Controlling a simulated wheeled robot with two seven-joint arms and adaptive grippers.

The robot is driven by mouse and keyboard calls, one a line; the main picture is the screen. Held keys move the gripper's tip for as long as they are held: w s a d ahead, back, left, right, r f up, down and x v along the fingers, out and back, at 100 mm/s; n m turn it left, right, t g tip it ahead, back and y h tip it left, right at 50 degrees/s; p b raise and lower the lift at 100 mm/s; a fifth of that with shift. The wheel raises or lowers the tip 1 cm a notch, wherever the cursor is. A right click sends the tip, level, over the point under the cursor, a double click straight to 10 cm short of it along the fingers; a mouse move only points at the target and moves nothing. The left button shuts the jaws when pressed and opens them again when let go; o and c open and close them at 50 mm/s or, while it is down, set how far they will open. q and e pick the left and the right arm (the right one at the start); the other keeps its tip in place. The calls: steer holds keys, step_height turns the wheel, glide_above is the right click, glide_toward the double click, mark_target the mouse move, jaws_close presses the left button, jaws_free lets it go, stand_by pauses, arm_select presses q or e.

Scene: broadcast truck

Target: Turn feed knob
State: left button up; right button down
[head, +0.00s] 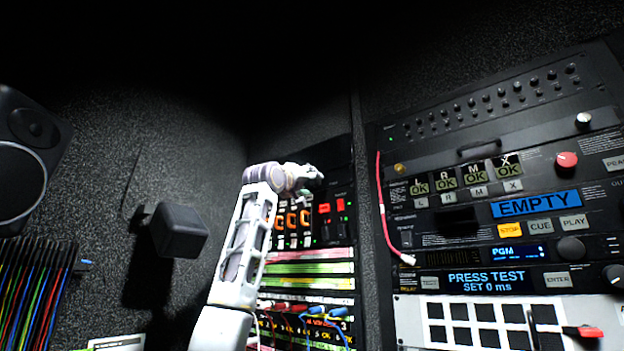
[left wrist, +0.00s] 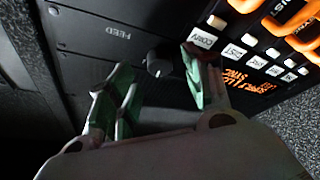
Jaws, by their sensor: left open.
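The feed knob (left wrist: 158,64) is a small dark round knob with a pale pointer mark, on a dark panel beside the printed word FEED in the left wrist view. In the head view I cannot make it out; my left gripper and arm cover part of that rack. My left gripper (left wrist: 155,68) is open, with its green-padded fingers on either side of the knob in the picture. Nothing is held between them. Whether a finger touches the knob I cannot tell. In the head view the left gripper (head: 312,178) is at the upper part of the middle rack. My right gripper is not in view.
White buttons (left wrist: 240,52) and an orange display (left wrist: 248,84) lie right of the knob. A black speaker (head: 178,230) is at left.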

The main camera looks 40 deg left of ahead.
mark_target(313, 181)
arm_select(q)
steer(key=shift+p+x, duration=0.75)
steer(key=shift+x, duration=0.8)
steer(key=c, duration=1)
steer(key=shift+m+t+h, duration=0.3)
steer(key=shift+m+h, duration=0.3)
steer(key=shift+m, duration=0.4)
steer(key=shift+a+m+h, duration=0.15)
steer(key=shift+m+h, duration=0.75)
steer(key=shift+m, duration=1.2)
steer(key=shift+a+m+h, duration=0.1)
steer(key=shift+m+h, duration=0.65)
steer(key=shift+m, duration=0.7)
steer(key=shift+m+h, duration=0.75)
steer(key=shift+m, duration=1.1)
